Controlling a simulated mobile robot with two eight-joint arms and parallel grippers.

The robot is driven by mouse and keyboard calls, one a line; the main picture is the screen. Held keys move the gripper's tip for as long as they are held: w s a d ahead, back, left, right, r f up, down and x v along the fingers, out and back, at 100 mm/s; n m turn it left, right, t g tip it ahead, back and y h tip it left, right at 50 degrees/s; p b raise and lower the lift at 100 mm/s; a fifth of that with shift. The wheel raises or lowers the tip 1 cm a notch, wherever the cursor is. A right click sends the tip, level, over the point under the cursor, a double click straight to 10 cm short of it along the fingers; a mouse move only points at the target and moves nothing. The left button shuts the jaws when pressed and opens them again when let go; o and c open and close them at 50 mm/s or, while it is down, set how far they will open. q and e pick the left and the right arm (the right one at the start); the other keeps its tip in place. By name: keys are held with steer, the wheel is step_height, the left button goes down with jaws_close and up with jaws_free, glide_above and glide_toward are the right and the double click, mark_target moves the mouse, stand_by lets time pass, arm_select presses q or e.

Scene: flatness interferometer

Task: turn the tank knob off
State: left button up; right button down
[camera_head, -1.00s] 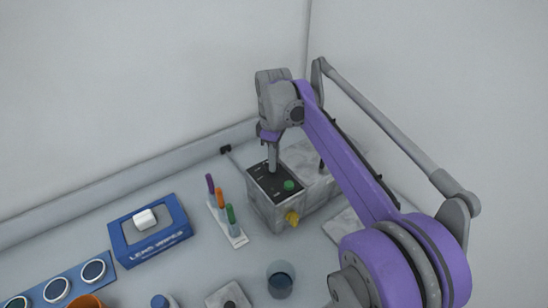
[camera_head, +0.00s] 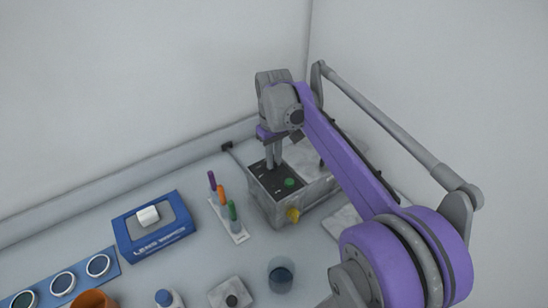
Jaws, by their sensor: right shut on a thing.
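The tank (camera_head: 262,207) is a grey metal box with a dark top panel (camera_head: 268,190) that bears a green round button (camera_head: 290,183). A yellow spout or tap (camera_head: 293,215) sticks out of its front. My right gripper (camera_head: 273,166) points down onto the back part of the dark panel. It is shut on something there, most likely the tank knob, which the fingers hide. My left gripper is not in view.
A rack (camera_head: 230,222) with purple, orange and green pens stands left of the tank. A blue lens wipes box (camera_head: 155,246) lies further left. A glass cup (camera_head: 281,275), a small square block (camera_head: 231,294) and a blue-capped bottle (camera_head: 165,298) stand in front.

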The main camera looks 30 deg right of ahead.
stand_by(0.4)
steer(key=c, duration=0.9)
jaws_free()
steer(key=shift+o, duration=0.2)
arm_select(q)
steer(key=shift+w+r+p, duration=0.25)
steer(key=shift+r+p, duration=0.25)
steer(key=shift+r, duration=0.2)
arm_select(e)
step_height(320, 180, up, 11)
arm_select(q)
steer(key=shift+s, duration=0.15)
arm_select(e)
steer(key=shift+f, duration=0.2)
